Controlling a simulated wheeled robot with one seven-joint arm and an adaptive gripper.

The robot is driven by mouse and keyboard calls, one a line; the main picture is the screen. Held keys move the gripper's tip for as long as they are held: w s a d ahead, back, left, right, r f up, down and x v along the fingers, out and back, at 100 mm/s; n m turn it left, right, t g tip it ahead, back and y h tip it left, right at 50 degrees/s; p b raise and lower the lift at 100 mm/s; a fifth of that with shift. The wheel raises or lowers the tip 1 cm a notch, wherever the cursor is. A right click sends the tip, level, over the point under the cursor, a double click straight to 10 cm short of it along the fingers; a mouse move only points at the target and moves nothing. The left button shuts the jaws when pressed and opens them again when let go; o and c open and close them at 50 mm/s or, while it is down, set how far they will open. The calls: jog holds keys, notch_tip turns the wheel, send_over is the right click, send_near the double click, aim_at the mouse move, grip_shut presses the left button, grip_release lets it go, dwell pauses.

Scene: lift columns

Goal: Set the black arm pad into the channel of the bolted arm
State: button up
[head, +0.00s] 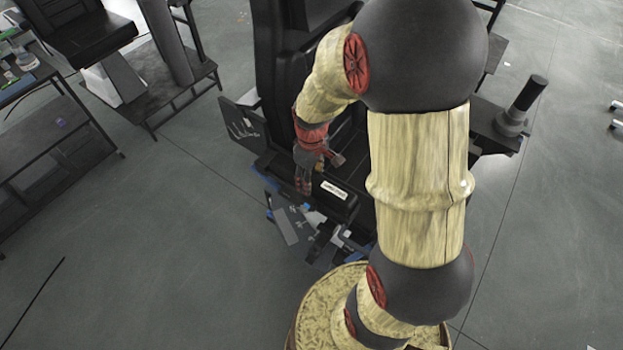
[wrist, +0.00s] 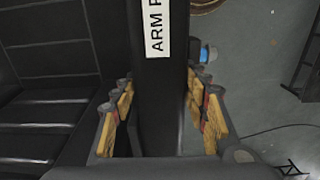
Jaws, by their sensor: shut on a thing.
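The black arm pad (wrist: 158,90) is a long dark bar with a white label reading "ARM P", cut off at the top of the wrist view. My gripper (wrist: 163,118) has its fingers on both sides of the pad and is shut on it. In the head view my gripper (head: 318,168) is over the front of the black seat, and the pad (head: 345,207) with its white label shows just below it. I cannot make out the channel of the bolted arm; the pad and my arm may hide it. Whether the pad touches anything underneath is unclear.
A black seat (wrist: 45,95) lies left of the pad in the wrist view. A side panel (head: 243,125) and a right-hand console with an upright black handle (head: 526,95) flank the seat. Dark parts (head: 290,222) lie below it. A bench (head: 50,140) stands left; the grey floor between is clear.

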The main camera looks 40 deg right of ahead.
jog(key=o, duration=1.6)
jog(key=o, duration=0.4)
jog(key=shift+o, duration=0.4)
jog(key=shift+r+p, duration=0.8)
jog(key=shift+r, duration=0.25)
jog(key=shift+r+p, duration=1.9)
jog(key=shift+r, duration=0.55)
